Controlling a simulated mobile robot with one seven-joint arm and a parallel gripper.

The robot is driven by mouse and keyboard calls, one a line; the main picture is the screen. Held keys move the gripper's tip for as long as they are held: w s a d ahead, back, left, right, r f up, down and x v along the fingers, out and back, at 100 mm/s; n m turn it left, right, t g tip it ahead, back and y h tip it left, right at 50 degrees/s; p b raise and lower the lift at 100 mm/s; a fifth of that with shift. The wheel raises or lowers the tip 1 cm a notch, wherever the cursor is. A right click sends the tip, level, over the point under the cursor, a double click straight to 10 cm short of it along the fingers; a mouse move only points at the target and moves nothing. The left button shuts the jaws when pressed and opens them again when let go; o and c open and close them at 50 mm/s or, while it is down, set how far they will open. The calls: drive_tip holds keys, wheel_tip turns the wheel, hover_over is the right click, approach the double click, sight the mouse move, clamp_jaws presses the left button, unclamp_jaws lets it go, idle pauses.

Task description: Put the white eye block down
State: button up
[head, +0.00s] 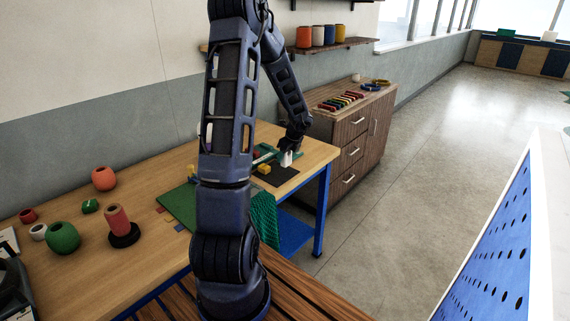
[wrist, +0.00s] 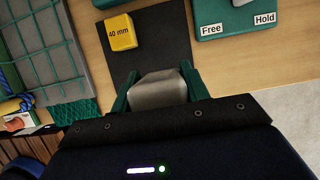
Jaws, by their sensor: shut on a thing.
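The white eye block (wrist: 158,92) is between the two green fingers of my gripper (wrist: 158,82) in the wrist view, and the gripper is shut on it. In the head view the white block (head: 286,159) shows below my gripper (head: 289,150) at the far right end of the wooden table. It is at a dark mat (head: 283,177), which also shows in the wrist view (wrist: 160,30). I cannot tell whether the block touches the mat. The block's underside is hidden.
A yellow block marked "40 mm" (wrist: 122,33) stands at the mat's left edge. A green plate labelled Free and Hold (wrist: 240,17) lies right of the mat. Green netting (wrist: 68,117) and a grey panel with green mesh (wrist: 40,45) are at the left.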

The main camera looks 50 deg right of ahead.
sight(285, 162)
drive_tip(key=shift+f, duration=2)
drive_tip(key=shift+f, duration=0.1)
drive_tip(key=o, duration=1.1)
drive_tip(key=shift+c, duration=0.2)
drive_tip(key=v, duration=1.2)
drive_tip(key=w+a+r+n+y, duration=0.1)
drive_tip(key=w+a+r+n, duration=0.4)
drive_tip(key=a, duration=0.5)
drive_tip(key=w+a+r+n, duration=0.3)
drive_tip(key=a+r+n, duration=0.25)
drive_tip(key=a, duration=0.45)
drive_tip(key=w+a+r+n+y, duration=0.1)
drive_tip(key=w+a+r+n, duration=0.3)
drive_tip(key=a+n, duration=0.5)
drive_tip(key=s+a+r+n, duration=0.1)
drive_tip(key=s+a+n, duration=0.3)
drive_tip(key=a, duration=0.4)
drive_tip(key=s+a+r+n+h, duration=0.1)
drive_tip(key=s+a+r+n, duration=0.1)
drive_tip(key=a+n, duration=0.5)
drive_tip(key=s+a+r+n+h, duration=0.1)
drive_tip(key=s+a+n, duration=0.4)
drive_tip(key=a, duration=0.5)
drive_tip(key=shift+s+r, duration=0.3)
drive_tip(key=shift+r, duration=0.25)
